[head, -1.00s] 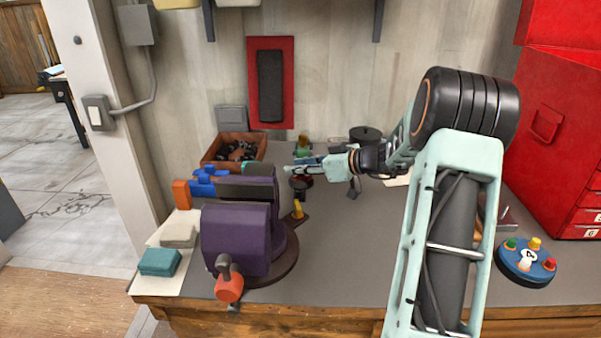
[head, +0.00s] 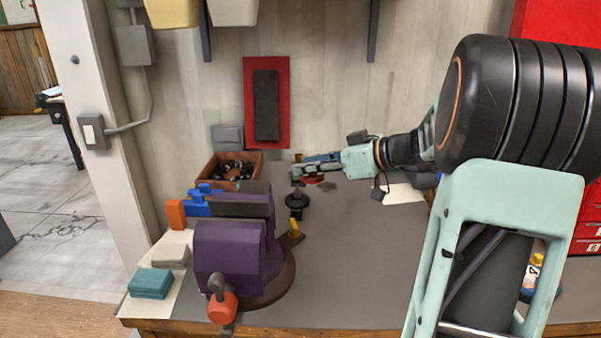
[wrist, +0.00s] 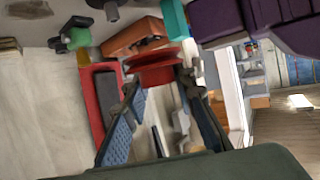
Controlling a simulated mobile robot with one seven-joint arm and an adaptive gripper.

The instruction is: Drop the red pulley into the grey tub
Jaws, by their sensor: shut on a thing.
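My gripper (head: 301,172) is above the back of the bench, pointing left. It is shut on the red pulley (head: 313,180), which shows just under the fingers. In the wrist view the red pulley (wrist: 155,72) sits between the tips of my gripper (wrist: 159,86). A pale, greyish tub (head: 233,11) is cut off by the top edge of the head view, up on the wall. I cannot tell for sure that it is the grey tub.
A wooden crate (head: 205,186) of dark parts stands at the back left. A purple vise (head: 230,256) stands in front of it. A black spool-like part (head: 297,201) is below my gripper. A yellow bin (head: 172,12) hangs at the top. The bench middle is clear.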

